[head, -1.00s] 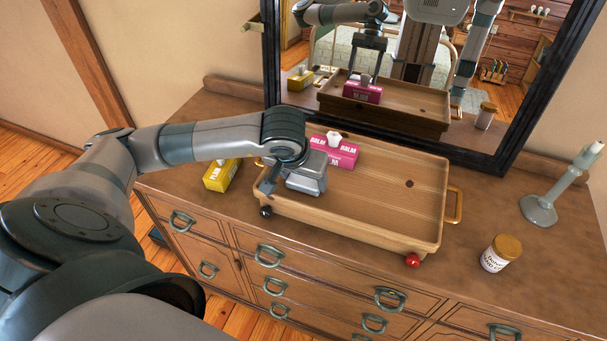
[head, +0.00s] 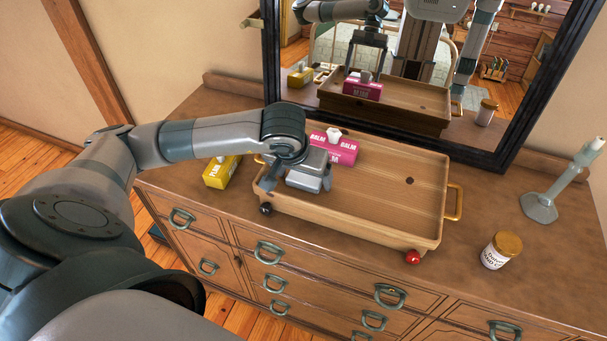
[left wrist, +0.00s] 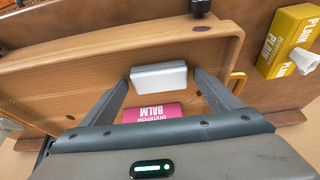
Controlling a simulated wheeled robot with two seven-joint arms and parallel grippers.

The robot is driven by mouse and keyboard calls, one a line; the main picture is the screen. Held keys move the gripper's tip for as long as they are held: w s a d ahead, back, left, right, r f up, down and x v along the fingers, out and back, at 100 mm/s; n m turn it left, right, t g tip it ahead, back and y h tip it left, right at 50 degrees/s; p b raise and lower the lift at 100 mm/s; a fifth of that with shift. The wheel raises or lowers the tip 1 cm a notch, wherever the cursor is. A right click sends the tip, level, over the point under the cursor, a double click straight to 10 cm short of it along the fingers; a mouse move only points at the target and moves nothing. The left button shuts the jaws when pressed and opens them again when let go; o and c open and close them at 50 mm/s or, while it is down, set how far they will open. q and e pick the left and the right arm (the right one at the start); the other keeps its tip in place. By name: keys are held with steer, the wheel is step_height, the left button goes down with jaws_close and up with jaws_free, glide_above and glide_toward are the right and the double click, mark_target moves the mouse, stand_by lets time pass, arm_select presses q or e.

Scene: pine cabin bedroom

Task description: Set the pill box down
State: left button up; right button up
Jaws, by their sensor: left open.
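The pill box, a plain pale box (left wrist: 158,78), lies inside the wooden tray (head: 385,218) close to a side wall. In the left wrist view it sits between the two fingers of my left gripper (left wrist: 161,76). The fingers are spread on either side of its ends; whether one still touches it I cannot tell. In the head view my left gripper (head: 296,190) is low in the left part of the tray, open, and its body hides the pill box. My right gripper is not directly in view.
A pink balm box (head: 333,148) with a white top is in the tray behind my gripper. A yellow box (head: 221,172) stands left of the tray. A labelled jar (head: 501,250) and candlestick (head: 560,185) stand right. A mirror rises behind. The tray's right half is clear.

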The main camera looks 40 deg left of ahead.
arm_select(q)
steer(key=p+v, duration=0.4)
steer(key=v, duration=0.8)
